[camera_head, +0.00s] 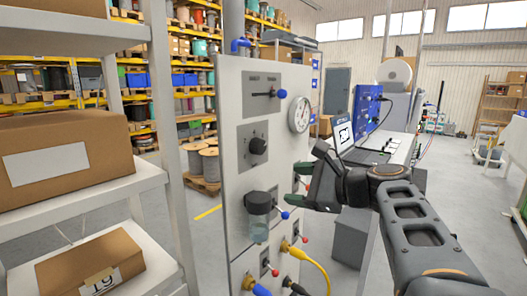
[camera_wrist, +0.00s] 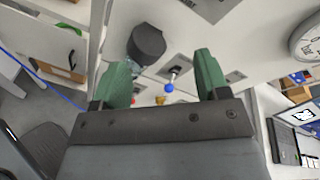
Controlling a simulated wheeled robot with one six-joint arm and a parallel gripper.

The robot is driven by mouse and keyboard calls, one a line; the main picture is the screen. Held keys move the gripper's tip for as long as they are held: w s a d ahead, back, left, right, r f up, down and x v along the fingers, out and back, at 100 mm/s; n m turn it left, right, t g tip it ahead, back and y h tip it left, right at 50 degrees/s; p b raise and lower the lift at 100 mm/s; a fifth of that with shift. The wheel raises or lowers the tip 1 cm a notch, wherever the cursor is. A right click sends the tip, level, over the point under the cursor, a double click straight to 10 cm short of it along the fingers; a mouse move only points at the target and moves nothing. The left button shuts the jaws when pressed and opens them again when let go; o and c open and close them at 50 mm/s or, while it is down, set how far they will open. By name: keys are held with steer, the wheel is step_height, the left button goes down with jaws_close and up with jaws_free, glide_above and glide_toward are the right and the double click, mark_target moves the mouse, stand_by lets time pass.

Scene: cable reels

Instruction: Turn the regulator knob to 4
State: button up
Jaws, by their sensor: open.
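A grey upright panel (camera_head: 231,150) stands in front of me. It carries a black round knob (camera_head: 258,146) on a square plate with marks around it, too small to read. Below is a unit with a dark round cap (camera_head: 258,198) and a clear bowl; a dark cylinder (camera_wrist: 148,41), apparently this cap, shows in the wrist view. My gripper (camera_head: 308,178) is open and empty, to the right of the panel. In the wrist view its green fingers (camera_wrist: 163,72) stand apart, with the dark cylinder beyond them and not touched.
A round gauge (camera_head: 299,117) and a blue-tipped lever (camera_head: 282,94) sit higher on the panel. Another blue-tipped lever (camera_wrist: 169,88) shows between my fingers. A yellow cable (camera_head: 315,262) hangs low. Shelves with boxes (camera_head: 66,160) stand left; a laptop (camera_head: 345,133) is behind my gripper.

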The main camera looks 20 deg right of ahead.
mark_target(262, 148)
step_height(262, 148, up, 6)
steer(key=w+d+m+t+y, duration=0.1)
steer(key=d+m+t, duration=0.1)
steer(key=p+x, duration=0.2)
steer(key=x, duration=1)
steer(key=shift+w, duration=0.2)
steer(key=shift+c, duration=0.5)
steer(key=c, duration=0.8)
